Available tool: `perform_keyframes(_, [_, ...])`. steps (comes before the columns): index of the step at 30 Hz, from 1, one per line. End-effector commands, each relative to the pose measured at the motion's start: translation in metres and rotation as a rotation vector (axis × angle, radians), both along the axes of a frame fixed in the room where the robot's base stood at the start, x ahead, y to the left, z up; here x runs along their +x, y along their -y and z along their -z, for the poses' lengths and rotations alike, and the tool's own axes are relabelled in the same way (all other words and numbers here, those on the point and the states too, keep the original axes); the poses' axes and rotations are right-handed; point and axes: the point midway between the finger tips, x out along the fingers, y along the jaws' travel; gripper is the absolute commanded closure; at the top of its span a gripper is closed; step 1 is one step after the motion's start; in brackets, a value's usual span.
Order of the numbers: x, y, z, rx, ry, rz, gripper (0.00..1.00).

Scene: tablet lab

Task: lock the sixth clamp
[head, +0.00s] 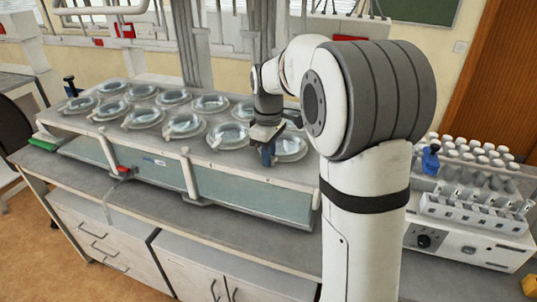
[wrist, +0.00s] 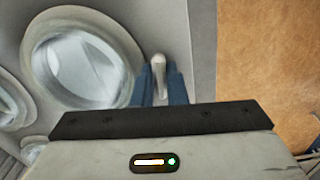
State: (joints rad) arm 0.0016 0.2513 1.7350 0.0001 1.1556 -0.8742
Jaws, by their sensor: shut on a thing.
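My gripper (head: 267,156) is over the right part of the grey bench unit with round glass-covered wells. In the wrist view its two blue fingers (wrist: 160,92) stand on either side of a pale clamp lever (wrist: 158,64) and are shut on it. The clamp is beside a large round glass cover (wrist: 84,68), near the unit's edge. In the head view this clamp is hidden behind my gripper and arm.
Several glass-covered wells (head: 143,117) fill the unit's top. A rack of white-capped vials (head: 475,150) and a white instrument with a dial (head: 450,242) stand at right. The grey counter's front strip (head: 255,232) is clear. A blue-topped bottle (head: 430,158) stands by the vials.

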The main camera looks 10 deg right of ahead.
Motion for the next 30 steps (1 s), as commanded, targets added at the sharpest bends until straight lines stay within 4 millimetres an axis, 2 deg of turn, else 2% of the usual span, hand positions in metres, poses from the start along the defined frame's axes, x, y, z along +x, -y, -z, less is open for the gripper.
perform_keyframes(8, [0.0018, 0.0019, -0.0008, 0.000, 0.001, 0.164, 1.00])
perform_keyframes(30, [0.0044, 0.0092, -0.0011, 0.000, 0.002, 0.862, 1.00])
